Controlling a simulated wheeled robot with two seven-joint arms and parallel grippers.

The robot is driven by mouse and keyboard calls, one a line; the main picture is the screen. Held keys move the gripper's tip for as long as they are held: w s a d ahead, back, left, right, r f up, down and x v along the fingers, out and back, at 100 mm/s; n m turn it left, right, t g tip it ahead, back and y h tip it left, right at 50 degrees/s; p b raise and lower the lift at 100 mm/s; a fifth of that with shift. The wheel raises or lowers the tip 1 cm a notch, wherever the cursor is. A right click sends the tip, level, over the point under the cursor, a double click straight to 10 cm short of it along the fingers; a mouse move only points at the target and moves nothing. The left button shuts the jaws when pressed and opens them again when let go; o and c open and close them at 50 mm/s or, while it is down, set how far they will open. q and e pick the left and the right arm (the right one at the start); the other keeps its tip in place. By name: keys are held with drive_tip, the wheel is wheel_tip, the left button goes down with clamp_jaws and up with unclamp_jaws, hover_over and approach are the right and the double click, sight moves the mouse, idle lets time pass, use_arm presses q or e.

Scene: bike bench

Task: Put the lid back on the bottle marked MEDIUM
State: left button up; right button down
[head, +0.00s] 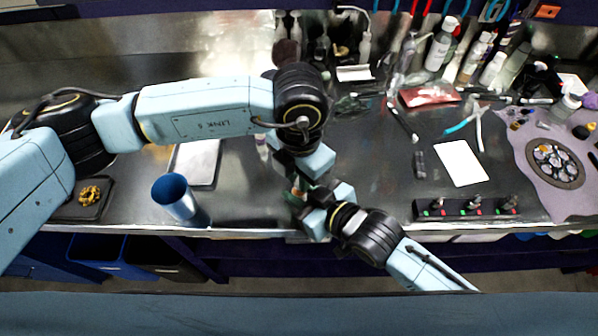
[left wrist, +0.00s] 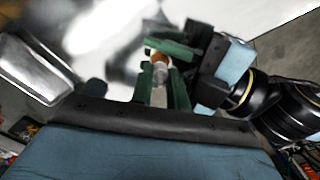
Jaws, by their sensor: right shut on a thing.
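My left gripper (left wrist: 163,78) points down from the left arm, its green fingers on either side of a small pale, clear piece (left wrist: 160,75) that looks like the lid; whether they press on it is unclear. A small orange-brown part (left wrist: 158,57), likely the bottle, shows just beyond the fingertips, and a trace of it shows in the head view. My right gripper comes in from the right, its green fingers (left wrist: 165,48) shut on this small bottle. The two grippers nearly meet above the bench's front edge, largely hiding the bottle. No MEDIUM marking is readable.
A blue cup (head: 172,195) and a pale tray (head: 198,165) stand left of the grippers. A black rack (head: 462,208) with small items is at the front right. Behind it lie a white card (head: 461,163) and pliers (head: 470,122). Several bottles (head: 441,45) stand at the back.

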use_arm(q)
clamp_jaws()
drive_tip(key=m, duration=0.5)
drive_tip(key=o, duration=0.7)
unclamp_jaws()
drive_tip(key=shift+c, duration=0.2)
drive_tip(key=shift+r, duration=2.3)
drive_tip(key=shift+c, duration=0.3)
